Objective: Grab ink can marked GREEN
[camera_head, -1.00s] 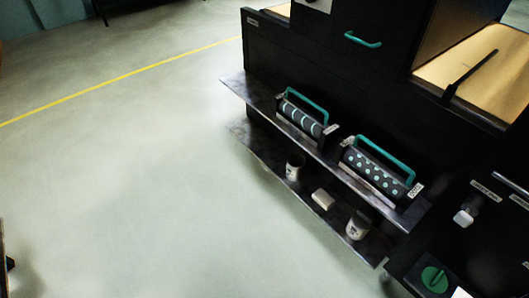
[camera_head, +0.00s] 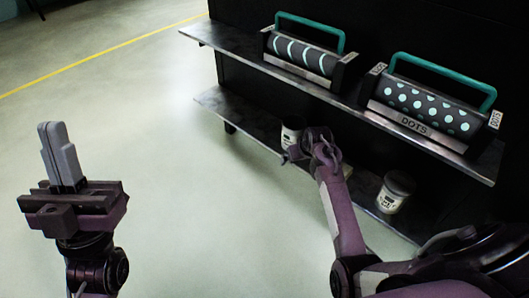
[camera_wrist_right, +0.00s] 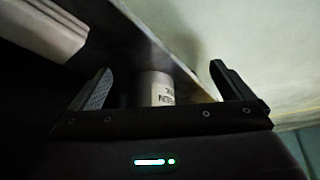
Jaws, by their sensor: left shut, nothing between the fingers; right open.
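Two ink cans stand on the lower shelf in the head view: a left can (camera_head: 291,133) and a right can (camera_head: 394,192). Both have pale labels, too small there to read surely. My right gripper (camera_head: 296,152) is at the left can and hides part of it. In the right wrist view a can (camera_wrist_right: 160,88) shows between the open fingers, apart from both. Its lower part is hidden by the gripper body, and its label is only partly visible. My left gripper (camera_head: 60,155) is shut and empty, raised over the floor at left.
Above the cans, an upper shelf (camera_head: 235,45) carries a striped roller (camera_head: 305,52) and a dotted roller (camera_head: 425,108) with teal handles. The lower shelf (camera_head: 232,108) runs under it, so the overhang limits room above. The floor at left is clear.

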